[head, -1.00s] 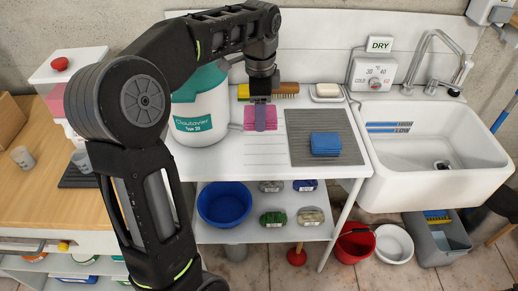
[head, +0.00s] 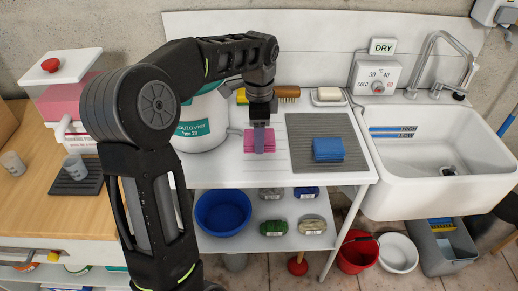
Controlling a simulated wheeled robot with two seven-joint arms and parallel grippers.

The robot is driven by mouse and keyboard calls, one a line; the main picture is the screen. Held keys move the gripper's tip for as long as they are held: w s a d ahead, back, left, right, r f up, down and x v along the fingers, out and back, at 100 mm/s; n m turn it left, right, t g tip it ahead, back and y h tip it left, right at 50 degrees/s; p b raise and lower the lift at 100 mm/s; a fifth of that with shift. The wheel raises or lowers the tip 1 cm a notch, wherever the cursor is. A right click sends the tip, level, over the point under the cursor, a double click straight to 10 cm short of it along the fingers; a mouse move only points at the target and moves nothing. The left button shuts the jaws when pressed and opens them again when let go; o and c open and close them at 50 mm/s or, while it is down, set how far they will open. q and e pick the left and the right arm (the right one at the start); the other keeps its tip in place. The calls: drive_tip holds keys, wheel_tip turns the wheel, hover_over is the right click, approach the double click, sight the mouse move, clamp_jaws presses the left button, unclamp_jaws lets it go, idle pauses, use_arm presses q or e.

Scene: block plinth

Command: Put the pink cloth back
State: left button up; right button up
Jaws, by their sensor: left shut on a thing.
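The pink cloth (head: 251,145) is a folded pad on the white drainer top. My left gripper (head: 259,141) points down and is shut on it, with a finger across its front. I cannot tell whether the cloth touches the surface. A blue folded cloth (head: 328,149) lies to the right on the grey ribbed mat (head: 300,130). My right gripper is not in view.
A white tub (head: 202,130) stands just left of the cloth. A brush (head: 287,92) and a soap dish (head: 328,97) are behind. The sink (head: 440,185) is at the right. A shelf below holds a blue bowl (head: 223,213) and several packs.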

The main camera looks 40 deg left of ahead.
use_arm(q)
drive_tip(key=shift+f, duration=0.55)
drive_tip(key=shift+f, duration=0.1)
drive_tip(key=shift+f, duration=1.8)
drive_tip(key=o, duration=1.2)
wheel_tip(320, 180, up, 12)
drive_tip(key=shift+r+p, duration=0.1)
drive_tip(key=shift+p, duration=0.6)
